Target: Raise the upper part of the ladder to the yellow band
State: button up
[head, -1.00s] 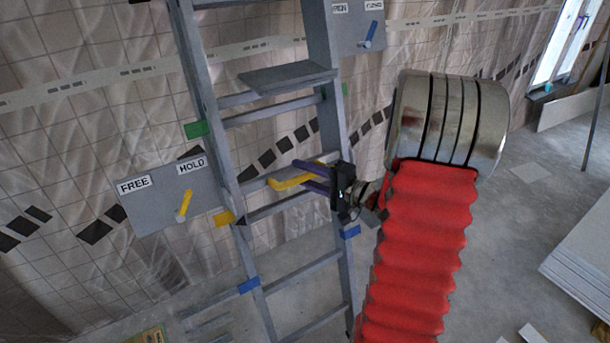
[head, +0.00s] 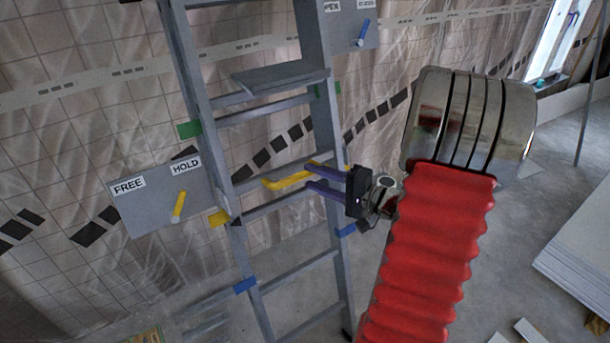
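The grey ladder (head: 192,75) stands in front of the tiled wall. Its left rail has a green band (head: 189,129), a yellow band (head: 219,219) and a blue band (head: 245,285). A small dark pointer (head: 237,221) on the left rail is level with the yellow band. A yellow handle (head: 285,181) sits at a rung of the upper part. Whether a fingertip touches the handle is unclear.
A grey panel (head: 140,205) marked FREE and HOLD stands left of the ladder; its yellow lever (head: 179,205) leans toward HOLD. A second panel (head: 352,28) with a blue lever is at the upper right. White boards (head: 580,255) lie far right.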

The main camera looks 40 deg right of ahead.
jog(key=v, duration=0.8)
dwell(0.6)
jog(key=s+a+f+n+g, duration=0.1)
jog(key=s+a+f+g, duration=0.4)
jog(key=a, duration=0.3)
jog(key=s+a+f+n+g, duration=0.2)
jog(key=s+a+g, duration=0.2)
jog(key=a+g, duration=0.35)
jog(key=a+r+n+t+h, duration=0.2)
jog(key=a+r+n+h, duration=0.3)
jog(key=a+r+n, duration=0.6)
jog(key=a+r, duration=0.2)
jog(key=a, duration=0.1)
jog(key=shift+s+n+h, duration=0.3)
jog(key=shift+s, duration=0.1)
